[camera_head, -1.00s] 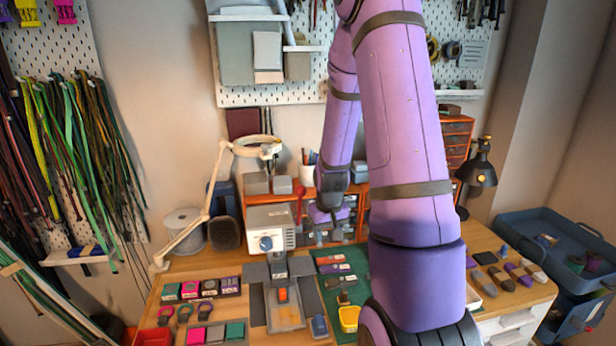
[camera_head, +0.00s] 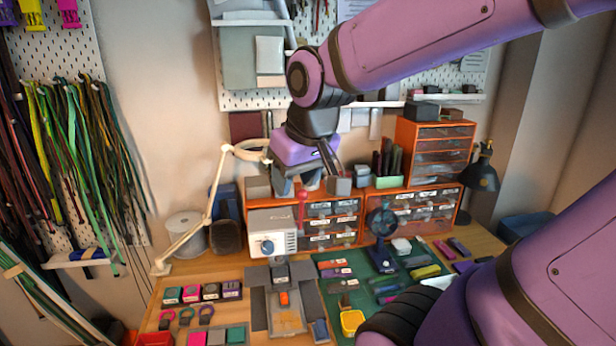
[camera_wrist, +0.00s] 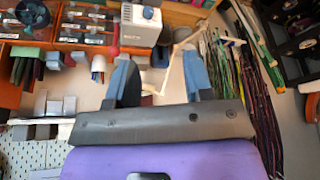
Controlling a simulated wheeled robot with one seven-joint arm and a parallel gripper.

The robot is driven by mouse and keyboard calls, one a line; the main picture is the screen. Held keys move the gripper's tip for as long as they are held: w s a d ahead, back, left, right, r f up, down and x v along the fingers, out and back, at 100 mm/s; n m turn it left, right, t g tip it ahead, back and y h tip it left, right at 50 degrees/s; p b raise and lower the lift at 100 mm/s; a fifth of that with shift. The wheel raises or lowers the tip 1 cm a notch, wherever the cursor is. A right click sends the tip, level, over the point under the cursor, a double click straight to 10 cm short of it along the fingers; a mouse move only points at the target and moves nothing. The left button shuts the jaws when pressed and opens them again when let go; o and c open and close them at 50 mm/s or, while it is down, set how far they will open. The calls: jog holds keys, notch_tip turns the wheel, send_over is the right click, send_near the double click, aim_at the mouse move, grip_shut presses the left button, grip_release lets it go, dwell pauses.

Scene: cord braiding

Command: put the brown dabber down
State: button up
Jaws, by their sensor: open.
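My gripper (camera_head: 306,178) is raised in front of the back wall, above the white machine and the orange drawer units. In the wrist view, its two blue-grey fingers (camera_wrist: 157,64) are spread apart with nothing between them. I cannot pick out the brown dabber in either current view. My arm covers much of the right part of the workbench, where brown and purple pieces lay in the earlier head view.
The white machine (camera_head: 272,232) stands below my gripper. A jointed lamp (camera_head: 212,190) is on its left. Orange drawer units (camera_head: 433,150) and a small dark fan (camera_head: 381,238) are to the right. A green mat (camera_head: 345,272) holds several small pieces. Cords (camera_head: 75,150) hang at the left.

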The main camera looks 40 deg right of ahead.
jog(key=s+a+r+n, duration=0.1)
jog(key=s+a+r, duration=0.2)
jog(key=s, duration=0.3)
jog(key=shift+s+t, duration=0.15)
jog(key=shift+t, duration=0.25)
jog(key=shift+d, duration=0.1)
dwell(0.8)
